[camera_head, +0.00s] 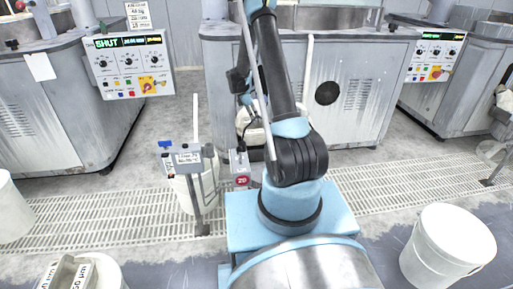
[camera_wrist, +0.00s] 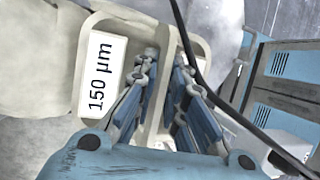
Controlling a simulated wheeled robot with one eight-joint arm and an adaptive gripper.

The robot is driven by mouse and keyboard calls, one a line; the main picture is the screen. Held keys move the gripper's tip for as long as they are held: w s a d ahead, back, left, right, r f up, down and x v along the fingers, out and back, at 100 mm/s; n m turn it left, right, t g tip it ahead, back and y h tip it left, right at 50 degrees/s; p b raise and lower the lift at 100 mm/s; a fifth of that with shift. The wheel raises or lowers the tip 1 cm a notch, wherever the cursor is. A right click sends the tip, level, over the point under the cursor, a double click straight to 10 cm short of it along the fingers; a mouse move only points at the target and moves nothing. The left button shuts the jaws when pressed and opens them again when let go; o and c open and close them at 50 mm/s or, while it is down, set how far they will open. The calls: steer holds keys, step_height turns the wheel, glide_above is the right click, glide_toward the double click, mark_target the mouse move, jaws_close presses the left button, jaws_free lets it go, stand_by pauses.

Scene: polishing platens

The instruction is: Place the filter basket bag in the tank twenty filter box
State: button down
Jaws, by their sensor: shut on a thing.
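In the wrist view, my gripper (camera_wrist: 165,85) is shut on the rim or handle of a cream filter basket bag (camera_wrist: 60,45) with a white "150 µm" label. In the head view, my arm hides most of the gripper, and a pale part of the bag (camera_head: 254,128) shows behind the arm. The tank twenty filter box (camera_head: 238,163) is a grey box with a red "20" tag, left of my arm and partly hidden by it. The held bag appears behind and above this box. I cannot tell the exact gap between them.
Another grey filter box (camera_head: 180,160) with a white bag below stands on a post to the left. Grey polishing machines (camera_head: 350,90) line the back. White buckets (camera_head: 440,245) stand at front right and left. A labelled item (camera_head: 68,273) sits at bottom left. Floor grating runs across.

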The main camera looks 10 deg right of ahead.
mark_target(255, 132)
steer(key=shift+f, duration=4.6)
steer(key=c, duration=1.6)
jaws_free()
steer(key=shift+c, duration=0.2)
steer(key=shift+r, duration=0.1)
